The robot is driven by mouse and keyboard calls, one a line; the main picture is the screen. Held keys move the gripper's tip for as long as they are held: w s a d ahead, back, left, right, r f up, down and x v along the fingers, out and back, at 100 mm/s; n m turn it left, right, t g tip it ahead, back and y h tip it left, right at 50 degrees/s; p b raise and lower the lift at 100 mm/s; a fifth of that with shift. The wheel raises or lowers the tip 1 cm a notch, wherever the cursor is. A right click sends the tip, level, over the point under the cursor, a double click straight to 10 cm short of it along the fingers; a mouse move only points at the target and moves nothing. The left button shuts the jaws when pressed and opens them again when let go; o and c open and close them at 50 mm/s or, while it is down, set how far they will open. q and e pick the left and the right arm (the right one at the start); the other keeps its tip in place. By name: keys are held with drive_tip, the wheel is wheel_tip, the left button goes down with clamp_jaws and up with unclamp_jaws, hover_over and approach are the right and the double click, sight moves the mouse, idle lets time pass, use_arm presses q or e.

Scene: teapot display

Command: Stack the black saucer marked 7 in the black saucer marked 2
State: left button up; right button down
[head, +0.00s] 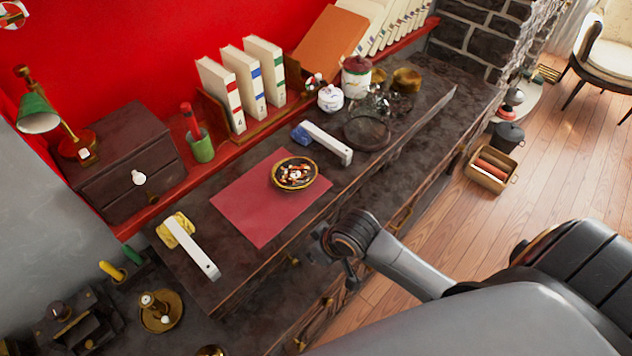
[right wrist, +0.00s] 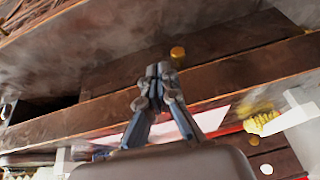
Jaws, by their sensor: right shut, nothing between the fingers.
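A round black dish with a gold rim (head: 295,185) sits on a red mat (head: 245,220) on the dark cabinet top. Its inside shows a reddish and white pattern or contents. A dark round dish (head: 366,132) stands farther back to the right, beside clear glassware. No 7 or 2 is legible on either dish, so I cannot tell which saucer is which. My right gripper (head: 338,262) is in front of the cabinet edge, apart from both dishes. In the right wrist view its fingers (right wrist: 158,72) are together and empty. My left gripper is not in view.
White-handled tools with a blue head (head: 326,142) and a yellow head (head: 192,248) flank the mat. Behind are books (head: 243,88), a green cup (head: 202,149) and a lidded jar (head: 356,77). A small drawer chest (head: 125,160) stands left. The mat's front is clear.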

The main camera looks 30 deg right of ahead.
sight(296, 174)
drive_tip(key=w+d+r+g+h, duration=0.1)
drive_tip(key=w+d+r, duration=0.35)
drive_tip(key=r, duration=0.35)
drive_tip(key=w+d+r, duration=0.3)
drive_tip(key=d+r, duration=0.3)
drive_tip(key=r, duration=0.2)
drive_tip(key=x, duration=0.3)
drive_tip(key=p+x, duration=0.1)
drive_tip(key=x, duration=0.6)
drive_tip(key=shift+s+a+f+p, duration=0.1)
drive_tip(key=shift+s+p, duration=0.2)
drive_tip(key=w, duration=0.1)
drive_tip(key=w+p, duration=0.1)
drive_tip(key=shift+w+a+r, duration=0.2)
drive_tip(key=shift+w+a, duration=0.1)
drive_tip(key=shift+a, duration=0.1)
drive_tip(key=shift+w+a+f, duration=0.1)
drive_tip(key=shift+w+a, duration=0.1)
drive_tip(key=shift+w, duration=0.4)
